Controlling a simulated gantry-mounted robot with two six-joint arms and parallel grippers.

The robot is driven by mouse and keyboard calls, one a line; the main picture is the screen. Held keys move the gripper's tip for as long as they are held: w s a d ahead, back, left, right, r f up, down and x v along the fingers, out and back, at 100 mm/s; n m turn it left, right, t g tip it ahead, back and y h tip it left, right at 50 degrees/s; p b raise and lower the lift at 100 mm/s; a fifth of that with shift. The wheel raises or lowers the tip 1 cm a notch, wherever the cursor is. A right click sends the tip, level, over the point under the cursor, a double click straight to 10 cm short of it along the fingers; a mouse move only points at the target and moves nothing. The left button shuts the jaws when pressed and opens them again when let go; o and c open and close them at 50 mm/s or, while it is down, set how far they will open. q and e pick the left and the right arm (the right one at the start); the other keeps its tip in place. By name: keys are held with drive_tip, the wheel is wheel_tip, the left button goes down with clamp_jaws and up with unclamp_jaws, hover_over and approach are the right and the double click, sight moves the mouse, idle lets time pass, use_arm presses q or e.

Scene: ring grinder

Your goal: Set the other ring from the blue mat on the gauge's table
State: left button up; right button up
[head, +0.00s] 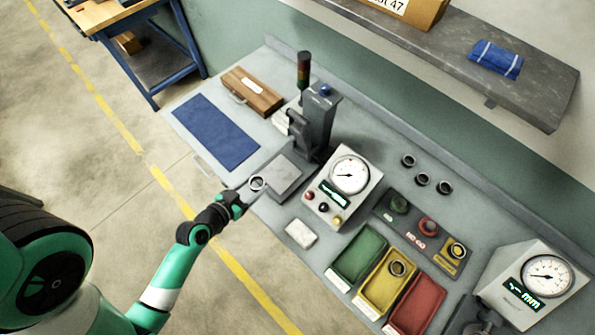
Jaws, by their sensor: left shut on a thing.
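My left gripper (245,193) is shut on a metal ring (258,183). The ring is at the near left edge of the gauge's square grey table (284,175); I cannot tell whether it touches the table or hovers just above it. The dark gauge stand (319,122) rises behind the table, and its dial box (346,183) stands to the right. The blue mat (215,132) lies flat on the bench to the left, with no ring on it. My right gripper is not seen.
Several loose rings (422,179) lie at the back of the bench. A green tray (360,254), a yellow tray (379,292) holding a ring, and a red tray (418,303) stand at the front right. A wooden box (252,92) sits behind the mat. A white block (300,233) lies near the front edge.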

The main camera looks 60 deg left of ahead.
use_arm(q)
drive_tip(key=s+a+n+y, duration=0.1)
drive_tip(key=s+a, duration=0.2)
drive_tip(key=s, duration=0.1)
use_arm(e)
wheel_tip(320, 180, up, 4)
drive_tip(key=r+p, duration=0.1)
drive_tip(key=p, duration=0.3)
use_arm(q)
drive_tip(key=b, duration=0.6)
hover_over(278, 177)
drive_tip(key=s, duration=0.2)
drive_tip(key=shift+g, duration=0.3)
drive_tip(key=f, duration=0.8)
drive_tip(key=shift+w+d+f, duration=0.2)
drive_tip(key=shift+w+d, duration=0.05)
drive_tip(key=shift+w+a+f, duration=0.1)
drive_tip(key=shift+w+f, duration=0.1)
drive_tip(key=shift+w, duration=0.15)
drive_tip(key=shift+w+f+b, duration=0.2)
drive_tip(key=shift+f+b, duration=0.6)
drive_tip(key=shift+f, duration=0.2)
drive_tip(key=shift+w+f+b, duration=0.15)
drive_tip(key=shift+f+b, duration=0.65)
drive_tip(key=shift+f, duration=0.15)
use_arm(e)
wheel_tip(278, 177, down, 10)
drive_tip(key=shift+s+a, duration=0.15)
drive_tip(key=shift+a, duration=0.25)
